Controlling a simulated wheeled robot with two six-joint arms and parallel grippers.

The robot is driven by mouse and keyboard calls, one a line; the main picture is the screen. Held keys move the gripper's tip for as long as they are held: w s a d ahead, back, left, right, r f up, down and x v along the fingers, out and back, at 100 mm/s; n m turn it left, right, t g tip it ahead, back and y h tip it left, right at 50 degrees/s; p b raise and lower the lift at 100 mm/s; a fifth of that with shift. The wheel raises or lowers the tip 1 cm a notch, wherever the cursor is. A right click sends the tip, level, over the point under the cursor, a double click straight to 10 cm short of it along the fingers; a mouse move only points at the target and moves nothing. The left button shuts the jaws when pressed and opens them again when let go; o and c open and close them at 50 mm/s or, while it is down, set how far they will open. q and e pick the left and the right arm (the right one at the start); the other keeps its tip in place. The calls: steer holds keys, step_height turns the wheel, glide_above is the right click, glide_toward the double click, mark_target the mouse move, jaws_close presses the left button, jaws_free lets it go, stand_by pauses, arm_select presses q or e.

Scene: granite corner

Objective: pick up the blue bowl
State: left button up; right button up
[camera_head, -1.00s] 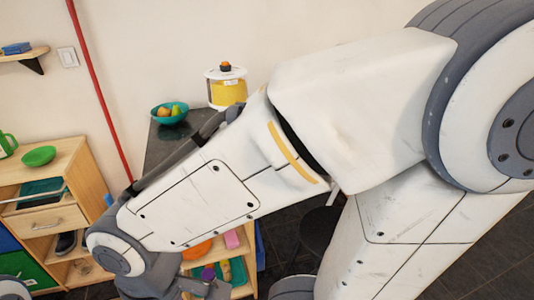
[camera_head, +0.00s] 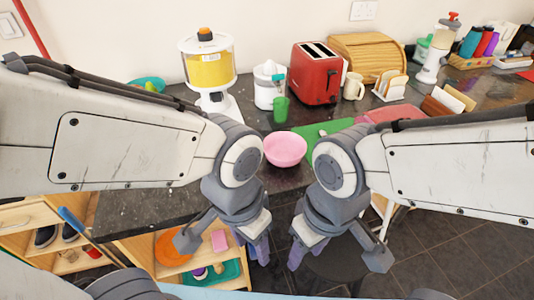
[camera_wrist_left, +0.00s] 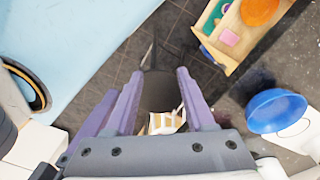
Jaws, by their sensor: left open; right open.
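My left gripper (camera_head: 254,246) is open and empty in front of the counter's edge. Its spread fingers (camera_wrist_left: 160,76) show in the left wrist view, apart from the bowl. My right gripper (camera_head: 306,252) is open and empty beside it, fingers pointing down.
A pink bowl (camera_head: 285,149) stands on the counter by a green board (camera_head: 318,132). A green cup (camera_head: 281,110), red toaster (camera_head: 315,75) and yellow-filled dispenser (camera_head: 209,70) stand behind. A teal bowl (camera_head: 147,84) is partly hidden. A shelf below holds an orange plate (camera_head: 172,248).

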arm_select(q)
steer(key=w+a+r+t+y+p, duration=0.15)
steer(key=w+y+p, duration=0.45)
steer(key=w, duration=1.7)
steer(key=shift+n, duration=0.3)
steer(key=shift+s+p+x, duration=0.2)
steer(key=shift+p+x, duration=0.35)
steer(key=shift+x, duration=2.3)
steer(key=shift+s+p+x, duration=0.2)
steer(key=shift+p+x, duration=0.35)
steer(key=shift+x, duration=2.25)
steer(key=shift+d+f, duration=0.1)
jaws_close()
